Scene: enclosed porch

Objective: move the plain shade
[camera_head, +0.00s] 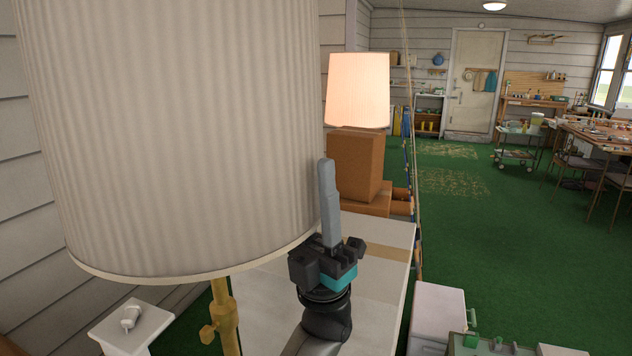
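A large cream, finely ribbed shade (180,130) fills the near left of the head view. It is unlit and sits over a brass lamp stem (224,318). A smaller shade (357,90), glowing warm, stands farther back on a brown block-like base (355,165). I cannot tell for sure which one is the plain shade. My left gripper (328,168) points upward at the lower right edge of the large shade. Its grey fingers line up edge-on, so I cannot tell their gap or whether they touch the shade. My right gripper is out of view.
A small white stand (130,325) with a small white object is at lower left. A white box (437,310) and green-grey cases (485,345) are at lower right. Green floor (490,230) is open beyond.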

